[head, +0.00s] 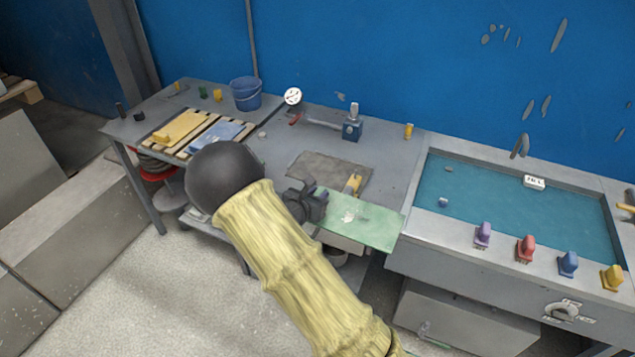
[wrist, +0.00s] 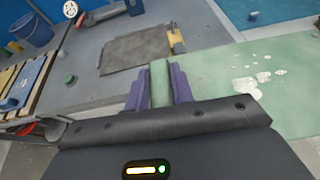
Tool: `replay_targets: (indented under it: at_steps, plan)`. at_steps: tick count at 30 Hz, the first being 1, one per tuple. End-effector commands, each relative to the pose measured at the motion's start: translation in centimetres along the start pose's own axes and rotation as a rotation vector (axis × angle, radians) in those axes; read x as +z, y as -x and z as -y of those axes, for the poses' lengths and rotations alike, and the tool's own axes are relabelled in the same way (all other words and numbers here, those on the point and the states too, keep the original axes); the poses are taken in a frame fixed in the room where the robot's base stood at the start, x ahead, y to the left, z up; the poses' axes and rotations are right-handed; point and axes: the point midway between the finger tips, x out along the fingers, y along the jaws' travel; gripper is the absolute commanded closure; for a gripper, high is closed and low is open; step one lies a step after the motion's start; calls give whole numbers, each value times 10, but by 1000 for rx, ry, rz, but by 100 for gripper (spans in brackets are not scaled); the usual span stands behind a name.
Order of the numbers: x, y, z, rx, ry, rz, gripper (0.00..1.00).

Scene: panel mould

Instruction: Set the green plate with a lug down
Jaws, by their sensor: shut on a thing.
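The green plate (head: 368,224) is a flat light-green sheet with white worn patches. My gripper (head: 312,201) is shut on the plate's upright green lug, at the plate's left end. In the wrist view the purple fingers of my gripper (wrist: 158,88) stand on both sides of the lug (wrist: 160,80), and the plate (wrist: 275,85) spreads to the right. The plate is over the front edge of the grey bench, close to the left end of the mould. I cannot tell whether it touches the bench.
A dark grey mat (head: 318,167) lies on the bench with a yellow-handled tool (head: 353,184) at its front right. The teal-floored mould (head: 490,200) is at right, with several coloured knobs along its front rim. Slatted racks with yellow and blue plates and a blue bucket (head: 246,94) stand at left.

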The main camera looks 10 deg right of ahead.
Motion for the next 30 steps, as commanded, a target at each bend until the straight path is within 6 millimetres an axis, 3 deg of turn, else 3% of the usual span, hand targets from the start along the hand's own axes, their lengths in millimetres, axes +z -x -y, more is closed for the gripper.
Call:
replay_targets:
  at_steps: [8, 15, 21, 30]
  plan:
    - [-63, 15, 22, -66, -16, -1, 100]
    - [-123, 37, 62, -149, -51, 2, 100]
    - [-153, 52, 97, -205, -76, 1, 100]
    - [-173, 43, 95, -203, -84, 1, 100]
